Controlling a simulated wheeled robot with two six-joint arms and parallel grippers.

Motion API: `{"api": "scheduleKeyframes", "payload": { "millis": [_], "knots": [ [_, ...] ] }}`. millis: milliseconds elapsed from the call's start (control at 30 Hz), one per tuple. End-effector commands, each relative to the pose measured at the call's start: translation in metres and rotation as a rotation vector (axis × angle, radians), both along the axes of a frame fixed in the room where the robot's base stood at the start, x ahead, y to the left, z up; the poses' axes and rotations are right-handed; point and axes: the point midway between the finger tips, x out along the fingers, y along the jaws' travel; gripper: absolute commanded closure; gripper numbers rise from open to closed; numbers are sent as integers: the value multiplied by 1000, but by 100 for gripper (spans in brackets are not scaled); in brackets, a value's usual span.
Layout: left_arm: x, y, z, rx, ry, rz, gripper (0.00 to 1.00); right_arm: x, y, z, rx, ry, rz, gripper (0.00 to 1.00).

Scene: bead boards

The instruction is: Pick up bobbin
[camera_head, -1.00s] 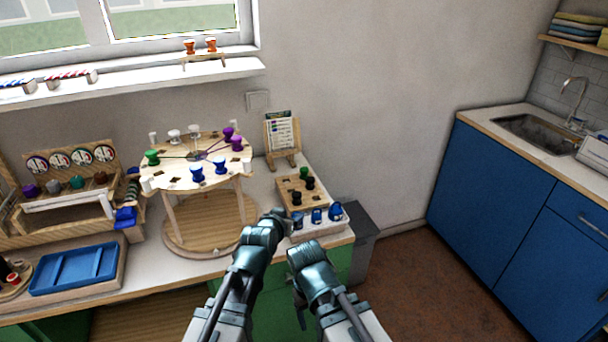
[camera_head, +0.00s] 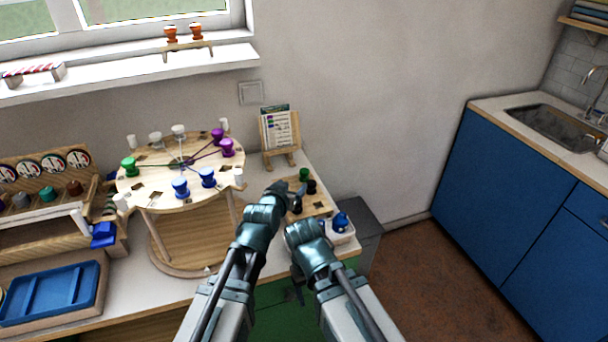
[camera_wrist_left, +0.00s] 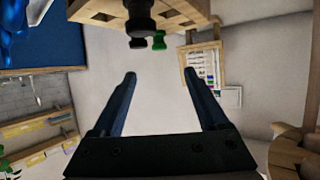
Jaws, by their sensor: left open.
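A wooden block (camera_head: 322,210) on the table's right part holds a green bobbin (camera_head: 304,174) and a black bobbin (camera_head: 311,187). My left gripper (camera_head: 284,190) is at the block's left side and hides part of it. In the left wrist view, which is upside down, the open, empty fingers (camera_wrist_left: 165,95) point toward the block. A black bobbin (camera_wrist_left: 140,22) shows ahead between them, with the green bobbin (camera_wrist_left: 159,40) beyond it, both apart from the fingers. My right gripper (camera_head: 306,230) is in front of the block; its fingertips are hard to make out.
A round wooden stand (camera_head: 150,186) with blue, green, purple and white bobbins is to the left. A card on an easel (camera_head: 279,135) stands behind the block. A white tray with blue items (camera_head: 342,232) is at the front right. A blue tray (camera_head: 52,290) lies far left.

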Motion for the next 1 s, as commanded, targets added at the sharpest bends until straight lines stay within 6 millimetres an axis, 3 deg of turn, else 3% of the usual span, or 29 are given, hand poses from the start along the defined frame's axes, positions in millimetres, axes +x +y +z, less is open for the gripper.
{"api": "scheduleKeyframes", "payload": {
  "millis": [267, 600, 867, 1000],
  "knots": [
    [22, -8, -11, 1, 0, 0, 23, 0, 0, -11, 0, 0, 0, 29],
    [74, -25, -33, 0, 0, 0, 23, 0, 0, -33, 0, 0, 0, 29],
    [78, -27, -34, 0, 0, 0, 23, 0, 0, -34, 0, 0, 0, 29],
    [92, -32, -38, 0, 0, 0, 23, 0, 0, -38, 0, 0, 1, 29]
  ]
}}
